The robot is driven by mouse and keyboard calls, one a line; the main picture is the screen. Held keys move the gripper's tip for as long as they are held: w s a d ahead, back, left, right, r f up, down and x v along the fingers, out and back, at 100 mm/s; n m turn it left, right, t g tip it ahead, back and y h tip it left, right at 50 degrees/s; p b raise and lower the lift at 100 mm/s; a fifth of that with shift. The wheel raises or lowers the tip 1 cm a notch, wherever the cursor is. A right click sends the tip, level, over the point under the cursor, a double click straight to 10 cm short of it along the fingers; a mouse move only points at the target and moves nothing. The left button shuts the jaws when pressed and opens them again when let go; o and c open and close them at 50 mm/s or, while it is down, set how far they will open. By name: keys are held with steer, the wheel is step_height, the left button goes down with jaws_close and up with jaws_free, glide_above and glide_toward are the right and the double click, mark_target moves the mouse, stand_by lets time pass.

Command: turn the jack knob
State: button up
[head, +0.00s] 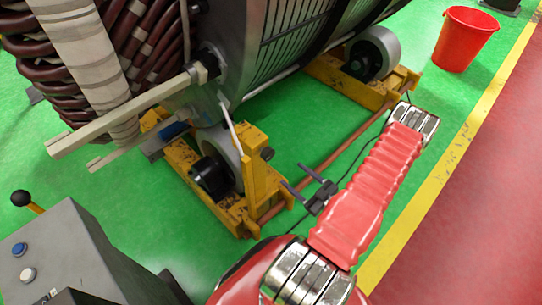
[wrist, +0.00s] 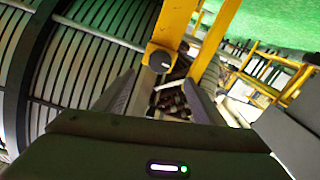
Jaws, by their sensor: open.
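The jack knob (head: 267,153) is a small dark round knob on the side of the yellow jack post (head: 252,166), beside the stator. It also shows in the wrist view, dark with a pale mark on its face (wrist: 160,61), at upper centre. My gripper (head: 292,174) is open and empty, its two dark fingers pointing at the knob from the lower right, with a visible gap left. In the wrist view the knob appears just beyond and between the fingertips (wrist: 159,79). No contact shows.
The large stator (head: 270,40) rests on rollers in yellow frames (head: 205,190). A rusty pipe (head: 330,158) runs along the floor by my arm. A red bucket (head: 464,40) stands at upper right. A grey control box (head: 70,260) is at lower left.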

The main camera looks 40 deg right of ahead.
mark_target(271, 156)
steer(key=shift+w+a, duration=0.15)
steer(key=shift+w, duration=3.25)
steer(key=shift+w+a, duration=0.1)
steer(key=shift+w, duration=3.3)
steer(key=shift+c, duration=0.2)
